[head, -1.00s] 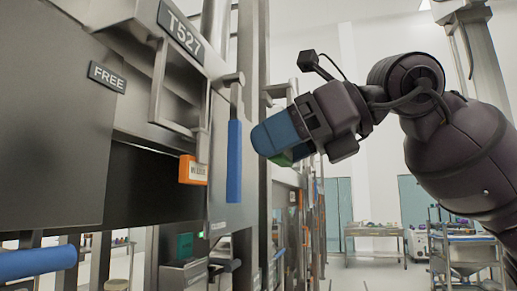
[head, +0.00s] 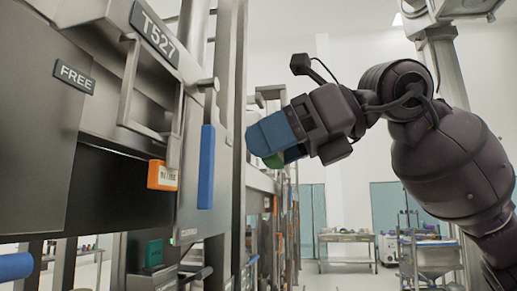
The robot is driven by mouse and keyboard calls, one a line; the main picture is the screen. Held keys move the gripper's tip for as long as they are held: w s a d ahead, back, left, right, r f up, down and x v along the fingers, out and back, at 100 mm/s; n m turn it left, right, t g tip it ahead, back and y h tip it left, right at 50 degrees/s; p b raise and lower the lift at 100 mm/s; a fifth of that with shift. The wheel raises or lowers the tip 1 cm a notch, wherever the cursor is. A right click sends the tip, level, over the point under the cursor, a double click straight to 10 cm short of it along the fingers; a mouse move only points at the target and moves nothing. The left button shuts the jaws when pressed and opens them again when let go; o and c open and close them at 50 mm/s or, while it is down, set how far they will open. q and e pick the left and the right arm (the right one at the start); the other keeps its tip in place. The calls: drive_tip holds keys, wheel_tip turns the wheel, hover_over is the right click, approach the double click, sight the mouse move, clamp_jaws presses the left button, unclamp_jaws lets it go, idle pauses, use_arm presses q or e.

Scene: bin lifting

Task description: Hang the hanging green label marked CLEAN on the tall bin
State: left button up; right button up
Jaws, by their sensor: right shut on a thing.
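My right gripper (head: 268,137), with blue fingers, is raised in mid-air at the middle of the head view. It is shut on a green thing, the green label (head: 272,161); only small green parts show below the fingers, and no writing on it can be read. The gripper appears just right of a large steel unit marked T527 (head: 155,32); its distance from that unit is hard to judge. I cannot tell which steel body is the tall bin. My left gripper is not in view.
The steel unit bears a FREE plate (head: 74,76), an orange tag (head: 161,176) and an upright blue handle (head: 206,167). A green box (head: 154,253) shows lower down. A steel table (head: 346,238) and a trolley (head: 428,256) stand far back, with open floor before them.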

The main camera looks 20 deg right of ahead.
drive_tip(key=shift+s+d+b, duration=0.25)
drive_tip(key=shift+s+d, duration=0.4)
drive_tip(key=shift+d, duration=0.2)
drive_tip(key=shift+s+d+b, duration=0.25)
drive_tip(key=shift+s+d, duration=0.35)
drive_tip(key=shift+d, duration=0.25)
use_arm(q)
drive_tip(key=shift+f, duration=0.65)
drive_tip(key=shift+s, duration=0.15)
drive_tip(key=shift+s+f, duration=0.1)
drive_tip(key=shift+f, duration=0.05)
use_arm(e)
drive_tip(key=shift+d, duration=0.1)
drive_tip(key=shift+s+d, duration=0.15)
drive_tip(key=shift+d, duration=0.05)
use_arm(q)
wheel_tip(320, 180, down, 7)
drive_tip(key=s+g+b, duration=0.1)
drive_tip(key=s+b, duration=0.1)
drive_tip(key=b, duration=0.2)
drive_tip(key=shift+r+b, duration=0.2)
drive_tip(key=shift+b, duration=0.1)
use_arm(e)
drive_tip(key=s+d, duration=0.6)
drive_tip(key=d, duration=0.3)
drive_tip(key=shift+s, duration=0.4)
